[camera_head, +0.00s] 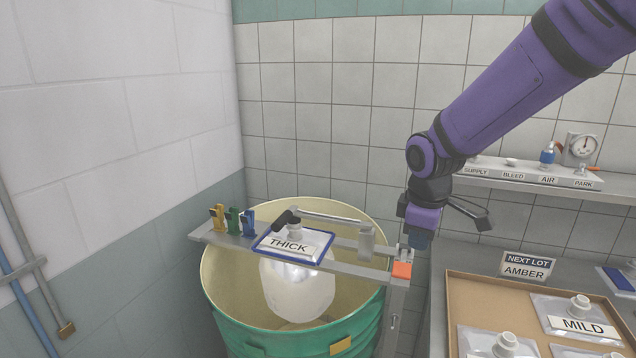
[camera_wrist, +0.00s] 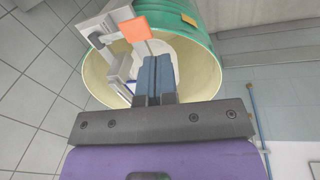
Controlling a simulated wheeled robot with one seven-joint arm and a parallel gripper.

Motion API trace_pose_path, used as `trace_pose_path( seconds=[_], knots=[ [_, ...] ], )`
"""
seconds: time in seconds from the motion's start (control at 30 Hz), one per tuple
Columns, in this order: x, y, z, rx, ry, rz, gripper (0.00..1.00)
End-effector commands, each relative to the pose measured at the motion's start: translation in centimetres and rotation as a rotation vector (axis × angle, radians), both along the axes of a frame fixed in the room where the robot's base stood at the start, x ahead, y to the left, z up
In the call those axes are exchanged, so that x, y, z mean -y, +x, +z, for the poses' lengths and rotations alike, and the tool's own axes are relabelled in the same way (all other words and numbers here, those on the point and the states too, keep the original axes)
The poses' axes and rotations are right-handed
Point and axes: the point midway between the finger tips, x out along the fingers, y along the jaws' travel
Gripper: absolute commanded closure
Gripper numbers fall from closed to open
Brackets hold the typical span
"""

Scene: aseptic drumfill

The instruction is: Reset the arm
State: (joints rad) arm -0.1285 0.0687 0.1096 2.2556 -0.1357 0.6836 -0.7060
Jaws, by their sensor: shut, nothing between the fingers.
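My purple arm reaches in from the upper right in the head view. My gripper (camera_head: 421,240) points down just right of the drum, above the orange block (camera_head: 402,270) at the right end of the bar. In the wrist view its blue fingers (camera_wrist: 155,80) are together with nothing between them. The orange block (camera_wrist: 135,29) shows beyond the fingertips, apart from them as far as I can tell. The green drum (camera_head: 300,338) stands open below the bar, with a pale bag inside it. A pouch labelled THICK (camera_head: 290,245) sits on the bar over the drum.
Yellow, green and blue clips (camera_head: 232,219) stand on the bar's left end. A cardboard tray (camera_head: 480,287) with MILD pouches (camera_head: 578,318) and a NEXT LOT AMBER sign (camera_head: 527,268) are at right. A shelf (camera_head: 540,187) with a gauge (camera_head: 580,148) is behind my arm.

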Motion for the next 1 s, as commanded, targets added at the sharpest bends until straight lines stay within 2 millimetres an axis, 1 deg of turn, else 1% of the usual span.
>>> trace_pose_path(
  seconds=[0.03, 0.2, 0.37, 0.5, 0.7, 0.8, 0.9, 1.0],
  knots=[
    [0.7, -0.9, 1.5, 0.025, 0.008, -0.049, 1.0],
    [2.8, -4.3, 5.3, 0.085, 0.048, -0.233, 1.0],
    [4.5, -7.9, 8.3, 0.14, 0.096, -0.404, 1.0],
    [5.8, -11.3, 10.3, 0.186, 0.147, -0.551, 1.0],
    [7.3, -16.1, 12.2, 0.245, 0.233, -0.751, 1.0],
    [7.8, -18.4, 12.8, 0.27, 0.278, -0.842, 1.0],
    [8.2, -20.1, 13.0, 0.285, 0.314, -0.912, 1.0],
    [8.4, -21.3, 13.1, 0.296, 0.341, -0.96, 1.0]
  ],
)
